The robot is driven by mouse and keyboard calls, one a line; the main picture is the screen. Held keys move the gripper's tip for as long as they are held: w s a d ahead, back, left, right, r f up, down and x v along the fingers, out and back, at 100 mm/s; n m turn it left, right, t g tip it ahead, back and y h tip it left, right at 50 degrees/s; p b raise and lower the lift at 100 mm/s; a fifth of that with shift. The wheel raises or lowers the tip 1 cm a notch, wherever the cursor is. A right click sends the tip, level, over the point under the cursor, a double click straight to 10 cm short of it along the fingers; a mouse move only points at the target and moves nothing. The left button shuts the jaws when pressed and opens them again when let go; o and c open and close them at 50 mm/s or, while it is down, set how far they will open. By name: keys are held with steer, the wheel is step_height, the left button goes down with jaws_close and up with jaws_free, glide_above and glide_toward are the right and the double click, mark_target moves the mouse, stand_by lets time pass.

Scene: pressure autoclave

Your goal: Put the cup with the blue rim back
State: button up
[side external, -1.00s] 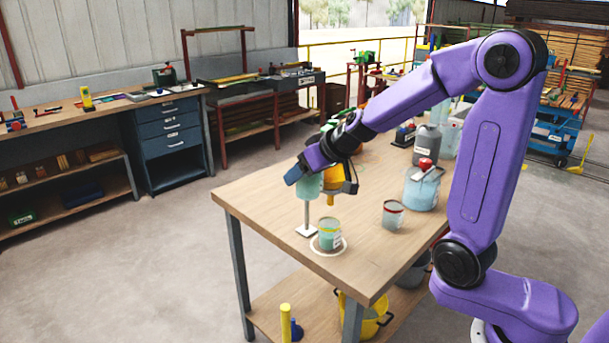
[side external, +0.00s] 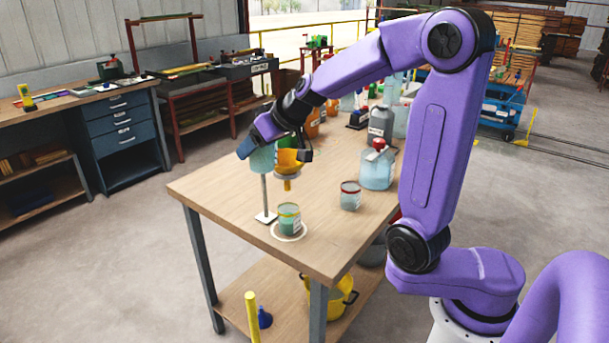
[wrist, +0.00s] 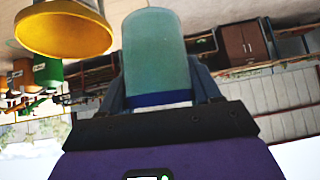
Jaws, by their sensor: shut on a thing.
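My gripper (side external: 256,143) is shut on a teal, translucent cup (side external: 263,158), held above the table beside a yellow-orange funnel (side external: 288,160). The wrist view shows the held cup (wrist: 155,50) between my fingers, with a blue band (wrist: 160,98) at its gripper-side end. The funnel (wrist: 63,30) is at the upper left there. In the side view, a thin stand post (side external: 264,190) rises from a pale foot below the cup and funnel. A cup with a yellow-green rim (side external: 289,219) stands inside a white ring (side external: 275,231) on the table. A cup with a red rim (side external: 350,196) stands to its right.
A blue-tinted jug with a red cap (side external: 377,168) and a grey canister (side external: 381,127) stand farther back on the wooden table (side external: 220,195). The front left of the tabletop is clear. A yellow bucket (side external: 343,295) is on the lower shelf.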

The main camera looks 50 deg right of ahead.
steer(key=shift+r, duration=0.55)
step_height(320, 180, up, 3)
steer(key=shift+f, duration=0.1)
steer(key=s+d, duration=0.2)
steer(key=d, duration=1.2)
steer(key=s+d, duration=0.2)
steer(key=d, duration=1.2)
step_height(320, 180, down, 15)
steer(key=w+d+f, duration=0.2)
steer(key=w+f, duration=0.1)
steer(key=w, duration=0.1)
steer(key=w+d+f, duration=0.3)
steer(key=w, duration=0.1)
steer(key=w+d+f, duration=0.2)
steer(key=w+f, duration=0.1)
steer(key=w, duration=0.1)
steer(key=shift+d+f, duration=0.2)
steer(key=shift+w+d+f, duration=0.1)
steer(key=shift+w+f, duration=0.05)
steer(key=shift+f, duration=1.6)
steer(key=shift+f, duration=0.2)
